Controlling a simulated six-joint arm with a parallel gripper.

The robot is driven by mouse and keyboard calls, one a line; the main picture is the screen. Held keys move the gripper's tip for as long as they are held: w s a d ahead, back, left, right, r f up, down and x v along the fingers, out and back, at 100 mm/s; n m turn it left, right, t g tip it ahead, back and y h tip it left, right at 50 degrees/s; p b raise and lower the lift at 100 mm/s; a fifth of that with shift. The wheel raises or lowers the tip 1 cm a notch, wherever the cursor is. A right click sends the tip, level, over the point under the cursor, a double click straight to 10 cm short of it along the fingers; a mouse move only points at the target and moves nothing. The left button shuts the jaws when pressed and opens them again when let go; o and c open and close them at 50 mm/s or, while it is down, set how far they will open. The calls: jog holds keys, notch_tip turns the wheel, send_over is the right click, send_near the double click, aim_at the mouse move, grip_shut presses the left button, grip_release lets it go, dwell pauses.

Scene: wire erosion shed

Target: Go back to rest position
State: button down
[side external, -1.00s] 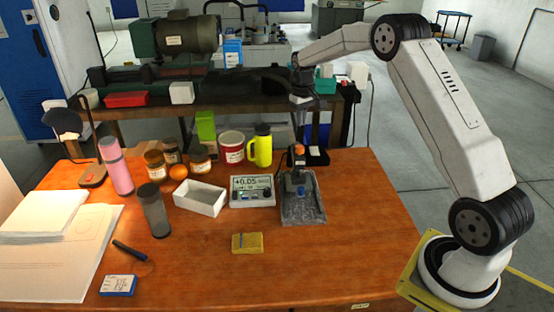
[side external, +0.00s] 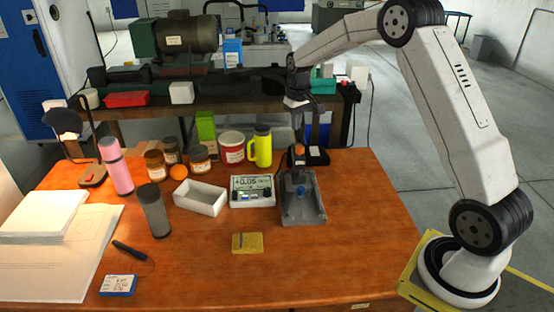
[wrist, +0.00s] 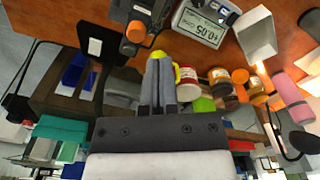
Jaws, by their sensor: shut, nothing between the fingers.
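The stand's orange knob (wrist: 136,31) also shows there, apart from the fingertips. My gripper touches nothing that I can see.
The table (side external: 330,270) holds a digital readout (side external: 252,191), a white tray (side external: 200,197), a yellow flask (side external: 260,147), a red-and-white tin (side external: 231,147), jars, a yellow block (side external: 247,243) and a grey bottle (side external: 154,211). The table's front right is clear.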

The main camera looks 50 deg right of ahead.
jog(key=s+a+f+n+t, duration=0.2)
jog(key=s+a, duration=1.6)
jog(key=s, duration=0.4)
jog(key=shift+s+a+f+n, duration=0.15)
jog(key=shift+a+f+n, duration=0.15)
jog(key=shift+a, duration=0.1)
